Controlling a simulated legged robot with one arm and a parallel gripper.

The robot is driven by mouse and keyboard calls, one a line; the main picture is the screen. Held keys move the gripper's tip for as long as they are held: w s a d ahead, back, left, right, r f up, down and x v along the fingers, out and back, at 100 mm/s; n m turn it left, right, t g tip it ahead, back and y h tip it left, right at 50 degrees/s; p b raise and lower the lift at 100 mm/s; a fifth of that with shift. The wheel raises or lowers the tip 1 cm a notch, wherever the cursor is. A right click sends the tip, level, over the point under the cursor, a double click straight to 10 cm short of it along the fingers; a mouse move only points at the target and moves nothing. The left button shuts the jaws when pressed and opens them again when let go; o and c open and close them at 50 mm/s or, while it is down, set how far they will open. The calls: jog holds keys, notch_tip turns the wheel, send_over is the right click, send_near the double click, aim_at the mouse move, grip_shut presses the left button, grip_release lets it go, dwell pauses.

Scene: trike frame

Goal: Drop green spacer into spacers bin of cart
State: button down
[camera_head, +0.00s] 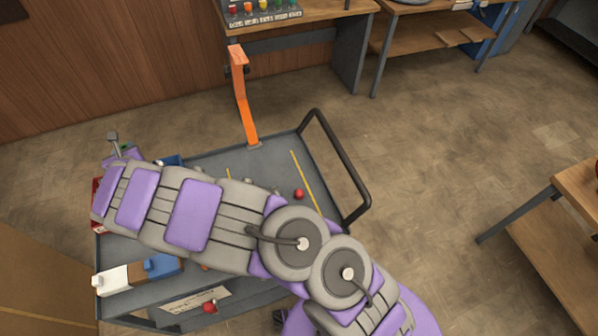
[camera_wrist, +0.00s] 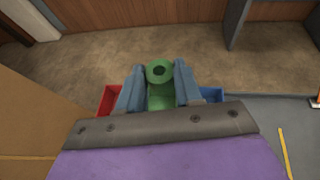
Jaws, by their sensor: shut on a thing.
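My gripper (camera_wrist: 159,68) is shut on the green spacer (camera_wrist: 159,72), a short cylinder with a round hole, held between its two blue-grey fingers. In the head view my gripper is mostly hidden behind my arm at the cart's far left, with a bit of green (camera_head: 124,147) showing. The cart (camera_head: 215,155) is a dark grey tray. A red bin (camera_wrist: 108,97) and a blue bin (camera_wrist: 211,95) show on either side below the fingers. More green shows under the spacer; I cannot tell whether it is spacer or bin. No spacers label is readable.
An orange post (camera_head: 244,105) rises from the cart's back edge. A black handle (camera_head: 337,165) is at its right. A red ball (camera_head: 299,194) lies on the tray. White and blue blocks (camera_head: 160,265) sit at the front left. A workbench (camera_head: 300,18) stands behind.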

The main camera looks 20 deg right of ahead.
notch_tip(320, 180, down, 7)
jog(key=s+a+b, duration=0.1)
jog(key=b, duration=0.1)
jog(key=shift+s+a+r+b, duration=0.15)
jog(key=shift+a+b, duration=0.1)
jog(key=shift+b, duration=0.1)
jog(key=c, duration=1.2)
grip_release()
jog(key=shift+a, duration=0.25)
jog(key=o, duration=0.3)
jog(key=shift+a+f, duration=0.45)
jog(key=shift+a, duration=0.2)
jog(key=shift+o, duration=0.8)
jog(key=shift+n, duration=0.3)
jog(key=shift+o, duration=0.3)
jog(key=shift+d+r, duration=0.2)
jog(key=shift+d, duration=0.3)
jog(key=shift+d+r, duration=0.2)
jog(key=shift+d, duration=0.25)
jog(key=p+v, duration=0.1)
jog(key=v, duration=1.6)
jog(key=shift+f, duration=0.15)
